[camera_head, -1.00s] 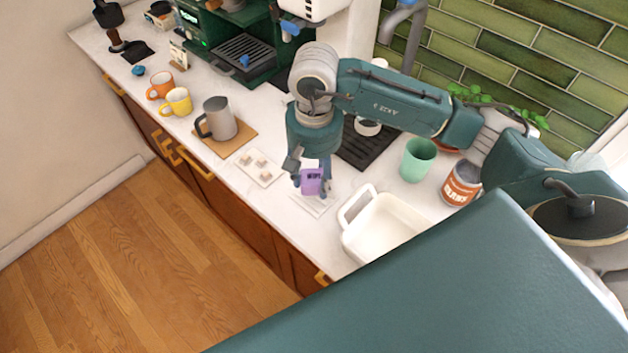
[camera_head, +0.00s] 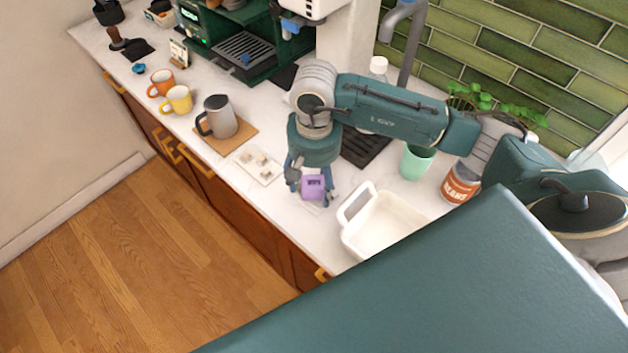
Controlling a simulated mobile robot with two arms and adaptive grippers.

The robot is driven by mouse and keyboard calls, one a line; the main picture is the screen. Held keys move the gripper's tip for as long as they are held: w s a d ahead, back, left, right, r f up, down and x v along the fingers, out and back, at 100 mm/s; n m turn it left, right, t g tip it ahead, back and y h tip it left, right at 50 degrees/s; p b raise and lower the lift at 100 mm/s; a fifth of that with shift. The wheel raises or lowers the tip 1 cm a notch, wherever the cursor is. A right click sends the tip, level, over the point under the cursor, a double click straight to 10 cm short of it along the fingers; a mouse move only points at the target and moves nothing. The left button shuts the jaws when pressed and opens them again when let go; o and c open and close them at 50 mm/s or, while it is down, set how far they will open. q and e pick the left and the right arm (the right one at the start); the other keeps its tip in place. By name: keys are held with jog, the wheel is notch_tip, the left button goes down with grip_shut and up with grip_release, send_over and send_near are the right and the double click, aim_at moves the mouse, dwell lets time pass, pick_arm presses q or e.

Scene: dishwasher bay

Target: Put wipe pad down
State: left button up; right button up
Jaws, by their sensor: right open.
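The wipe pad (camera_head: 313,186) is a small purple block in the middle of the camera_head view. It is low at the white counter, over a thin pale sheet that it and my gripper mostly hide. My right gripper (camera_head: 310,192) points down over the pad, with its fingers open on either side of it. A small gap to the fingers is hard to make out at this size. My left gripper is not in view.
A white tub (camera_head: 385,225) stands just right of the pad, and a small white tray (camera_head: 259,165) with several pale cubes lies to its left. A grey pitcher (camera_head: 219,118), a green cup (camera_head: 415,162) and a can (camera_head: 461,182) stand nearby. The counter's front edge is close.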

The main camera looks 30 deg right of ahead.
aim_at(314, 183)
jog(key=shift+r, duration=0.15)
jog(key=shift+w+r, duration=0.1)
jog(key=shift+r, duration=0.05)
notch_tip(314, 183, up, 12)
jog(key=b, duration=0.3)
